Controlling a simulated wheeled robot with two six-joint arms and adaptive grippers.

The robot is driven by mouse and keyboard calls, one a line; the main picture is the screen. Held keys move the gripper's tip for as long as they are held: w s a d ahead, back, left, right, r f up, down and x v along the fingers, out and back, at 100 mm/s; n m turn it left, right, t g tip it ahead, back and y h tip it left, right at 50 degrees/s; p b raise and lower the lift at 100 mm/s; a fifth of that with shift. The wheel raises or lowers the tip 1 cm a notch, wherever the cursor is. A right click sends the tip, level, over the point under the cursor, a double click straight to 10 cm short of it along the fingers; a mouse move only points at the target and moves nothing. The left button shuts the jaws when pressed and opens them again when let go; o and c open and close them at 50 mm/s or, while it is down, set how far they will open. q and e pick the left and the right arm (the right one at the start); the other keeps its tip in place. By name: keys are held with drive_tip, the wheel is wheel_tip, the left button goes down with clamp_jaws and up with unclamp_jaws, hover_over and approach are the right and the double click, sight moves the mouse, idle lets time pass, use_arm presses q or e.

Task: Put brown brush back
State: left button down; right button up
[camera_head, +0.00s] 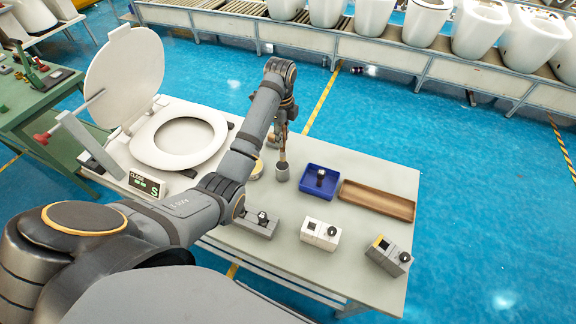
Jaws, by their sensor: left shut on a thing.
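My left arm reaches from the lower left over the grey table. My left gripper (283,127) points down and is shut on the brown brush (282,150), seen as a thin upright brown shape below the fingers. Its lower end is at the mouth of a small grey cup (282,173) standing on the table. I cannot tell how far it is inside the cup. The arm and fingers hide the brush's upper part. My right gripper is not in view.
A blue tray (306,191) holding a small dark item and an empty brown tray (377,207) lie right of the cup. Several small boxes with knobs, one white (318,235), line the front. A toilet seat with raised lid (128,75) stands left. A conveyor with toilets runs behind.

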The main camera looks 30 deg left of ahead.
sight(282, 151)
use_arm(q)
wheel_tip(282, 151, down, 3)
drive_tip(key=b, duration=0.3)
drive_tip(key=shift+s+a, duration=0.1)
drive_tip(key=shift+s, duration=0.05)
drive_tip(key=shift+s+f+p, duration=0.15)
drive_tip(key=shift+p, duration=0.4)
drive_tip(key=f, duration=0.2)
drive_tip(key=shift+w+f+p, duration=0.2)
drive_tip(key=shift+f+p, duration=0.1)
drive_tip(key=shift+f, duration=0.4)
wheel_tip(282, 151, down, 2)
drive_tip(key=shift+f+p, duration=0.25)
drive_tip(key=shift+p, duration=0.2)
drive_tip(key=shift+f, duration=0.35)
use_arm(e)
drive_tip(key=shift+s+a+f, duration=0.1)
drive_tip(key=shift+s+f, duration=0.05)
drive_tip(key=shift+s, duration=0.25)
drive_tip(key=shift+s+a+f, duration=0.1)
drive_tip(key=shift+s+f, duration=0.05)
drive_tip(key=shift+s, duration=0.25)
use_arm(q)
drive_tip(key=c, duration=1.2)
unclamp_jaws()
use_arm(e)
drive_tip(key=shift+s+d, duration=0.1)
